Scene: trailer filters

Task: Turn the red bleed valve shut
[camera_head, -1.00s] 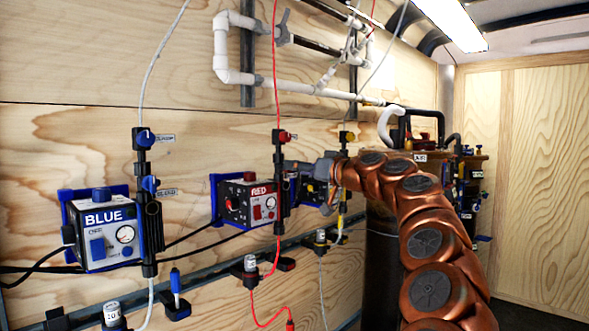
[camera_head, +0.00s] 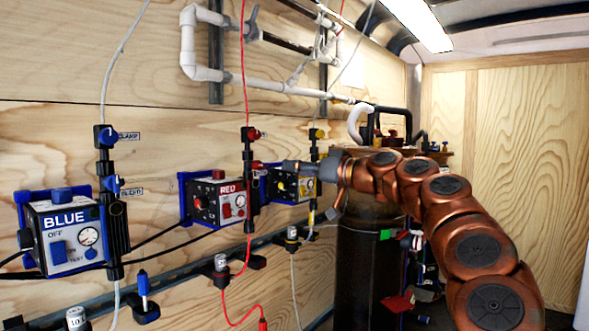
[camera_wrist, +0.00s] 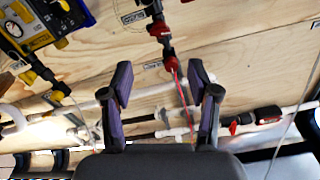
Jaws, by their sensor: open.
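The red bleed valve (camera_head: 257,165) is the lower red valve on the red line, above and right of the box marked RED (camera_head: 232,199). In the wrist view, which is upside down, the bleed valve (camera_wrist: 158,28) is at the top centre. The upper red valve (camera_wrist: 169,62) shows nearer, beyond the space between my fingers. My gripper (camera_head: 292,166) points left toward the bleed valve and appears to stand off from it. In the wrist view its two fingers (camera_wrist: 161,85) are spread with nothing between them. The valve's exact handle angle is hard to tell.
A box marked BLUE (camera_head: 65,235) with blue valves is at left. A yellow-fronted box (camera_head: 292,187) sits behind my gripper. A thin red hose (camera_head: 243,70) runs above the red valves. White pipes (camera_head: 265,84) cross the wall above. A dark drum (camera_head: 360,260) stands below my arm.

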